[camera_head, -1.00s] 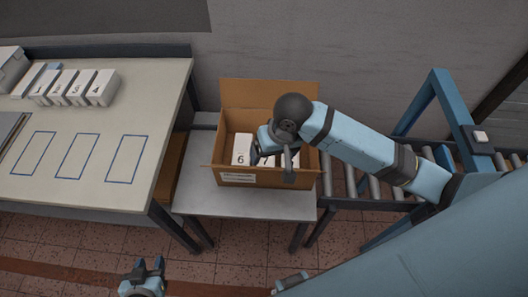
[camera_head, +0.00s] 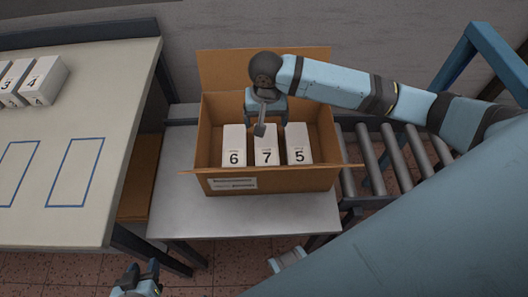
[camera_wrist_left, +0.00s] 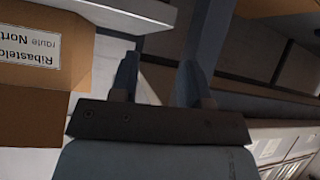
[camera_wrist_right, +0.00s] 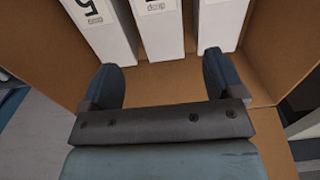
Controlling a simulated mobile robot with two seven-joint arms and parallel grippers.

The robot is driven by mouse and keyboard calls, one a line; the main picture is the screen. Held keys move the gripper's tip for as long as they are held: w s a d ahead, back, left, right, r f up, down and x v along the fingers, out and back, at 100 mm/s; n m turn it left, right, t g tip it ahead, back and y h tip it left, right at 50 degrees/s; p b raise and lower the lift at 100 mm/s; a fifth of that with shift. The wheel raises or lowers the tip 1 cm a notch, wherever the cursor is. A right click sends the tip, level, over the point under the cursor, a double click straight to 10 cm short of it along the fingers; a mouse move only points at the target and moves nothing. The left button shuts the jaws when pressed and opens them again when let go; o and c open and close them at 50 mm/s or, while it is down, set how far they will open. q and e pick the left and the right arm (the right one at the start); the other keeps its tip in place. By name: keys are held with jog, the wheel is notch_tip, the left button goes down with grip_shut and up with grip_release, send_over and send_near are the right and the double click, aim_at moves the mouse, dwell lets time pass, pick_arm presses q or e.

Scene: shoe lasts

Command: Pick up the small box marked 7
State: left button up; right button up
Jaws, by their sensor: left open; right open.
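The small white box marked 7 (camera_head: 265,155) stands upright in an open cardboard box (camera_head: 285,183), between the box marked 6 (camera_head: 234,150) and the box marked 5 (camera_head: 299,148). My right gripper (camera_head: 260,122) is open and empty, above the back edge of the box marked 7. In the right wrist view, the middle white box (camera_wrist_right: 160,35) lies ahead, between the lines of the open fingers (camera_wrist_right: 160,75); its number is out of frame. My left gripper (camera_head: 146,270) is open and empty, low in front of the tables; its fingers (camera_wrist_left: 158,75) show in the left wrist view.
The cardboard box stands on a small grey table (camera_head: 240,217) with its flaps open. A roller conveyor (camera_head: 385,155) adjoins at right. At left is a pale table (camera_head: 115,120) with blue outlines and several numbered white boxes (camera_head: 40,80). Inside the carton, the gaps between boxes are narrow.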

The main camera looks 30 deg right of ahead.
aim_at(267, 145)
notch_tip(267, 145, down, 13)
jog(key=shift+s+d+f+b, duration=0.1)
jog(key=shift+b, duration=1)
jog(key=c, duration=0.8)
